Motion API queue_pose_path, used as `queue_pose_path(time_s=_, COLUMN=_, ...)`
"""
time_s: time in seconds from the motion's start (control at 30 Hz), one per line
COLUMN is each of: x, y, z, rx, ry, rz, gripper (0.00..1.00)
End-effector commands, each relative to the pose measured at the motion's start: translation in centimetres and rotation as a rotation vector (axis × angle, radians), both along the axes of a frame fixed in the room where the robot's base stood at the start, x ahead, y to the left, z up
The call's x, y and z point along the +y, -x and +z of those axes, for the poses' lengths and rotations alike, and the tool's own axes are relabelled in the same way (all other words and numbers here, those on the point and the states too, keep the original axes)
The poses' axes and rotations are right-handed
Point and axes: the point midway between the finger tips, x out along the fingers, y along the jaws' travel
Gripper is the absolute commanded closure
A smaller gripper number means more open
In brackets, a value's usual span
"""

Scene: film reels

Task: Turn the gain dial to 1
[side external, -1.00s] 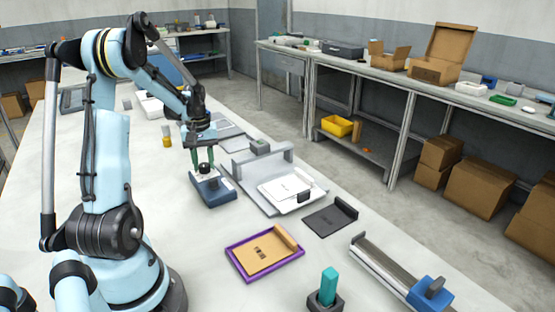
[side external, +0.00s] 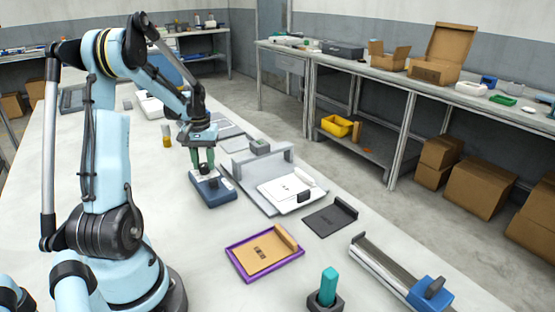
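The gain dial is on a dark blue box (side external: 214,196) with a pale top, left of the middle of the table. My gripper (side external: 203,168) points straight down over this box. Its green fingers reach down to the dial on the box top. The dial is mostly hidden by the fingers, and its pointer and scale marks are too small to read. Whether the fingers press on the dial or stand a little apart from it cannot be told.
A grey tray with a raised bar (side external: 250,190) holding white sheets is right of the box. A dark plate (side external: 328,219), a purple-rimmed tray (side external: 236,262), a teal-handled block (side external: 328,288) and a metal rail (side external: 385,268) are nearer. A yellow-orange bottle (side external: 167,141) stands behind.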

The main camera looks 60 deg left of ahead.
Motion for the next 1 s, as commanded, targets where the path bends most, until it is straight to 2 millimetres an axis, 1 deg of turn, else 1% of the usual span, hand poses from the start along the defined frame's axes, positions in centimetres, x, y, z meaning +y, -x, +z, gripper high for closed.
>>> queue_pose_path(time_s=0.03, x=0.0, y=0.0, z=0.1, rx=0.000, ry=0.000, rz=0.001, gripper=0.58)
queue_pose_path(time_s=0.17, x=0.0, y=0.0, z=0.0, rx=0.000, ry=0.000, rz=0.001, gripper=0.39)
queue_pose_path(time_s=0.43, x=0.0, y=0.0, z=0.0, rx=0.000, ry=0.000, rz=0.001, gripper=0.39)
queue_pose_path(time_s=0.57, x=0.0, y=0.0, z=0.7, rx=0.000, ry=0.000, rz=0.001, gripper=0.39)
queue_pose_path(time_s=0.67, x=0.0, y=0.0, z=1.8, rx=0.000, ry=0.000, rz=0.001, gripper=0.39)
queue_pose_path(time_s=1.0, x=0.0, y=0.0, z=7.9, rx=0.000, ry=0.000, rz=0.001, gripper=0.39)
